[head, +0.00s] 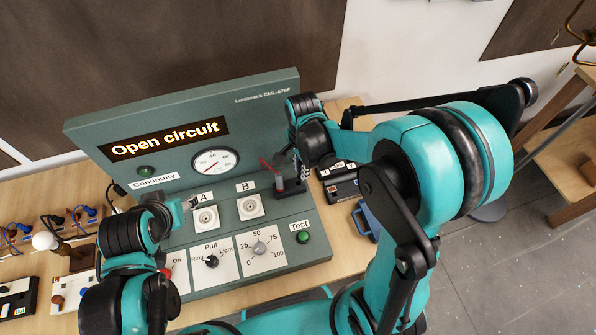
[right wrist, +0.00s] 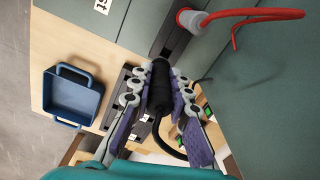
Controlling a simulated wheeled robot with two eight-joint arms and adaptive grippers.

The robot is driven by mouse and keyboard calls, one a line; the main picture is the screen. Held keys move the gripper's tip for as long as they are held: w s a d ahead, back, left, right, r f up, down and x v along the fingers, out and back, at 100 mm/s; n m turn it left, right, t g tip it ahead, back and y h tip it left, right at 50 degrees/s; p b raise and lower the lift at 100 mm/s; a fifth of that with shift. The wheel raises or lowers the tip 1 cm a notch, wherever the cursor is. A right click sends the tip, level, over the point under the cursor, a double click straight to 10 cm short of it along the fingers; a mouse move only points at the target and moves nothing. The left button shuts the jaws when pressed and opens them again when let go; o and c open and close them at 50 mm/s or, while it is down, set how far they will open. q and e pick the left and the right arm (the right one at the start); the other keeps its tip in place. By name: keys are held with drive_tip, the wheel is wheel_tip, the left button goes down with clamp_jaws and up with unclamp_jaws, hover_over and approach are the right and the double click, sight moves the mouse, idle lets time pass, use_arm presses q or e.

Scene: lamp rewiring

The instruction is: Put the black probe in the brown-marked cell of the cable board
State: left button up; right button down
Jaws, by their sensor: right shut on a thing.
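The black probe (right wrist: 158,95) stands between the pads of my right gripper (right wrist: 161,80), which is shut on it; its black cable trails below the fingers in the right wrist view. In the head view my right gripper (head: 288,156) is in front of the right part of the green test panel, near the probe holder (head: 290,189). The red probe (right wrist: 190,20) with its red cable sits at the holder. My left gripper (head: 188,204) is beside socket A, its fingers mostly hidden by my arm. I cannot make out a brown-marked cell or identify the cable board for certain.
The test panel (head: 105,140) reads "Open circuit". Black boxes with white labels (head: 342,187) and a blue tray (right wrist: 75,97) lie right of it. A bulb (head: 44,241) and several blue and orange plugs are at the left. My right arm covers much of the right side.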

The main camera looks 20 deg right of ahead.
drive_tip(key=s+d+r+p, duration=0.1)
drive_tip(key=s+d+r, duration=0.5)
drive_tip(key=d, duration=0.2)
use_arm(q)
drive_tip(key=shift+f+b, duration=8.45)
drive_tip(key=shift+b, duration=0.55)
use_arm(e)
drive_tip(key=shift+w+d+f, duration=0.45)
drive_tip(key=shift+w+f, duration=0.05)
drive_tip(key=shift+f, duration=2.3)
drive_tip(key=shift+w+d+f, duration=0.45)
drive_tip(key=shift+w+f, duration=0.05)
drive_tip(key=shift+f, duration=2.35)
drive_tip(key=shift+w+d+f, duration=0.45)
drive_tip(key=shift+w+f, duration=0.05)
drive_tip(key=shift+f, duration=2.3)
use_arm(q)
drive_tip(key=shift+f+b, duration=0.3)
drive_tip(key=shift+b, duration=0.05)
use_arm(e)
drive_tip(key=shift+f, duration=0.45)
drive_tip(key=c, duration=1.3)
unclamp_jaws()
drive_tip(key=shift+c, duration=0.2)
wheel_tip(320, 180, up, 12)
